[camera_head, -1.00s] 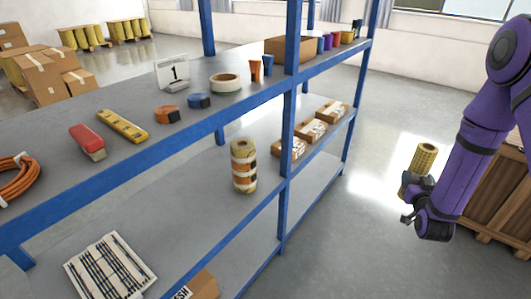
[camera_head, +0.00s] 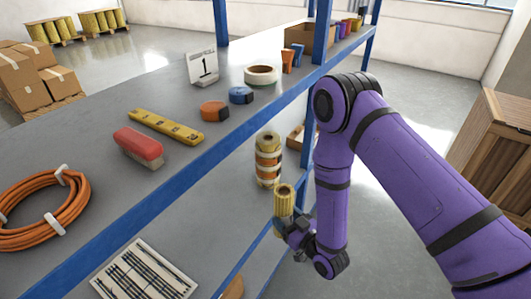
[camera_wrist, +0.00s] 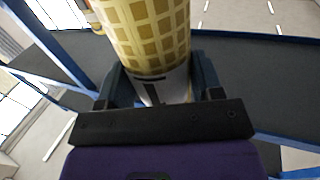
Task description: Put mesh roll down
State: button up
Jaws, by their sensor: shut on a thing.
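My gripper (camera_head: 297,232) is shut on a yellow mesh roll (camera_head: 284,203) and holds it upright in front of the lower shelf's edge. In the wrist view the roll (camera_wrist: 150,30) stands between the two dark fingers (camera_wrist: 160,88), with its yellow grid pattern and a pale lower part showing. A striped roll in cream, orange and black (camera_head: 268,160) stands on the lower shelf (camera_head: 215,215), just behind and left of the held roll. The held roll's lower end is hidden by my gripper in the head view.
The upper shelf (camera_head: 90,120) holds an orange cable coil (camera_head: 40,210), a red-topped block (camera_head: 138,146), a yellow level (camera_head: 165,127) and tape rolls (camera_head: 214,110). A blue post (camera_head: 309,170) stands beside my arm. A wooden crate (camera_head: 500,150) is at right.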

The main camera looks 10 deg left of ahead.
jog(key=s+a+f+n+g+y, duration=0.2)
jog(key=s+a+f+g, duration=0.1)
jog(key=s+a, duration=0.3)
jog(key=shift+w+a+f, duration=0.85)
jog(key=shift+w+a, duration=0.8)
jog(key=shift+w, duration=0.05)
jog(key=shift+w+a+f, duration=0.8)
jog(key=shift+w+a, duration=0.8)
jog(key=shift+w, duration=0.15)
jog(key=shift+w+a+f, duration=0.85)
jog(key=shift+w+a, duration=0.8)
jog(key=shift+w, duration=0.05)
jog(key=shift+f, duration=0.15)
jog(key=o, duration=1)
